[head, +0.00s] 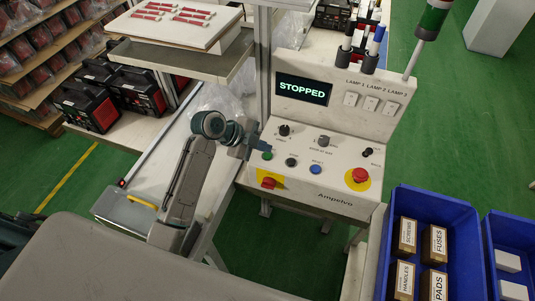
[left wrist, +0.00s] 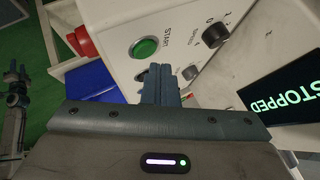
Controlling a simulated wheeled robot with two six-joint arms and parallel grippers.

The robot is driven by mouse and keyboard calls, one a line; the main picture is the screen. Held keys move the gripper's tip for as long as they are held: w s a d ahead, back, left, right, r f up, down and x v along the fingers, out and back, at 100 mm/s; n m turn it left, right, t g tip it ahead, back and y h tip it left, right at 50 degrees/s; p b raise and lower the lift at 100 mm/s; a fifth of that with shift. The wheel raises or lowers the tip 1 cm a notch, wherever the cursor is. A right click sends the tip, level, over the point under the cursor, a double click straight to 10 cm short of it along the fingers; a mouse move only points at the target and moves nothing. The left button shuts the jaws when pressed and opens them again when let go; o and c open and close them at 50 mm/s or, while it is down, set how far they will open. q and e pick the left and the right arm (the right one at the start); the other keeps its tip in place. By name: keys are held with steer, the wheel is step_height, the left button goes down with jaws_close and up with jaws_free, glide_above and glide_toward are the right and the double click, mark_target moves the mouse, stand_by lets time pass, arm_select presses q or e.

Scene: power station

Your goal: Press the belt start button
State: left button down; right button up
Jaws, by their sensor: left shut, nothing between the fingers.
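The green start button (head: 267,155) is at the left of the button row on the white control panel (head: 335,199). In the left wrist view the green button (left wrist: 145,47) has a light ring and the label START. My left gripper (head: 262,146) is shut and empty, at the panel's left side close to the green button. In the left wrist view its fingertips (left wrist: 160,68) are just below the button in the picture. Contact cannot be told. The display (head: 303,90) reads STOPPED. What looks like my right gripper (left wrist: 16,75) is small at the left edge there.
A dark button (head: 291,162) and a blue button (head: 316,169) are to the right of the green one. Knobs sit above. A blue bin (head: 459,214) with boxes stands at right.

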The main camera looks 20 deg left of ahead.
stand_by(1.1)
arm_select(q)
steer(key=shift+f+b, duration=0.35)
steer(key=shift+f, duration=0.1)
stand_by(0.4)
steer(key=shift+f+b, duration=0.3)
steer(key=shift+f, duration=0.1)
steer(key=shift+r, duration=0.1)
stand_by(0.5)
steer(key=shift+r+p, duration=0.4)
steer(key=shift+r, duration=0.35)
